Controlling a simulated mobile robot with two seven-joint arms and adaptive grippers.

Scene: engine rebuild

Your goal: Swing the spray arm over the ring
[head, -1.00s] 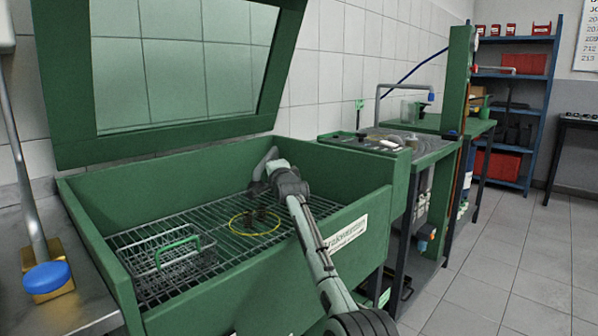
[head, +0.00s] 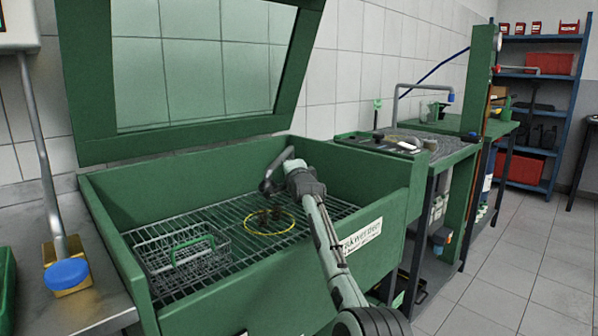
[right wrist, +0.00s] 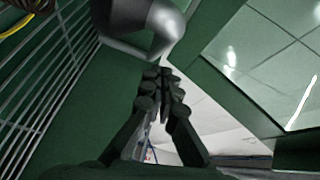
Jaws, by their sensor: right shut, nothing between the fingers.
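The spray arm (head: 277,166) is a bent grey pipe at the back of the green wash basin, its dark lower end hanging behind the yellow ring. The yellow ring (head: 249,232) lies on the basin's wire grate, with small dark brown parts inside it. My right gripper (head: 292,167) reaches over the basin's front wall and is beside the pipe; its fingers are mostly hidden in the head view. In the right wrist view, the right gripper's fingers (right wrist: 165,74) are shut and empty, just below the grey pipe (right wrist: 140,28). Whether they touch it is unclear. My left gripper is out of view.
A wire basket (head: 186,262) with a green handle stands on the grate at left. The raised lid (head: 88,85) with a window stands over the basin. The green front wall (head: 235,300) lies under my arm. A workbench (head: 440,152) stands to the right.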

